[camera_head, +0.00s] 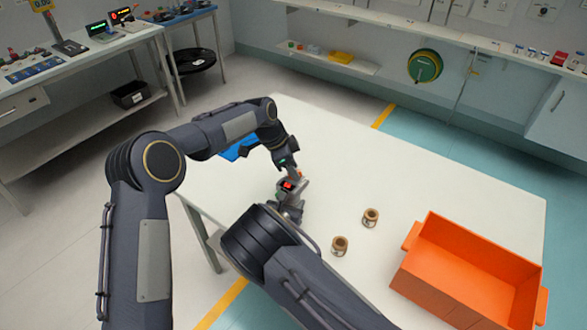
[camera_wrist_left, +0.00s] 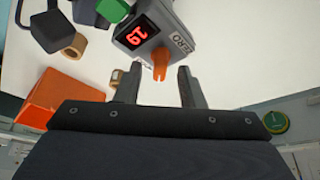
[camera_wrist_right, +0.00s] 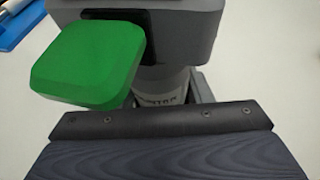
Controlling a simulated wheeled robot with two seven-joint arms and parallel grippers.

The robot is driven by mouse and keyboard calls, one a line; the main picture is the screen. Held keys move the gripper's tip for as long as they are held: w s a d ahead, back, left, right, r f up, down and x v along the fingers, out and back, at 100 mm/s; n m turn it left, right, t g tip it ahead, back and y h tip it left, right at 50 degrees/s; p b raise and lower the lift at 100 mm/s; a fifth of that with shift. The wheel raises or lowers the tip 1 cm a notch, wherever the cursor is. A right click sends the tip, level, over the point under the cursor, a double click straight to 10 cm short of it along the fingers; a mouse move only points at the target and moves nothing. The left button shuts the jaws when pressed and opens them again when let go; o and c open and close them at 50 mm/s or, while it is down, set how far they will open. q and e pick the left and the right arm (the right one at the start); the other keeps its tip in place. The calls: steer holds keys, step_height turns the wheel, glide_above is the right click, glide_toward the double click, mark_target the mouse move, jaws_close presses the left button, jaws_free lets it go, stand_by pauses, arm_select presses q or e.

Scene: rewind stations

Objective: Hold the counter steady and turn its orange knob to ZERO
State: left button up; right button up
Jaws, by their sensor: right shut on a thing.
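The counter (camera_wrist_left: 150,22) is a grey unit with a lit red two-digit display (camera_wrist_left: 138,33), a ZERO label (camera_wrist_left: 181,42) and an orange knob (camera_wrist_left: 161,62). In the head view the counter (camera_head: 288,186) is small and partly hidden by my arms. My left gripper (camera_wrist_left: 160,70) is open, with its fingers on either side of the knob and gaps showing between. My right gripper (camera_wrist_right: 163,98) is shut on the counter's grey round neck (camera_wrist_right: 163,84), below its body. A green block-like part (camera_wrist_right: 90,65) sticks out on the counter's side.
The counter is over a white table (camera_head: 460,185). Two brown rolls (camera_head: 370,217) (camera_head: 339,245) and an orange bin (camera_head: 470,265) are to its right. A blue flat item (camera_head: 240,148) lies behind my left arm. The table's far right area is clear.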

arm_select(q)
steer(key=shift+d+f, duration=0.2)
steer(key=shift+f, duration=0.2)
steer(key=shift+c, duration=0.2)
jaws_close()
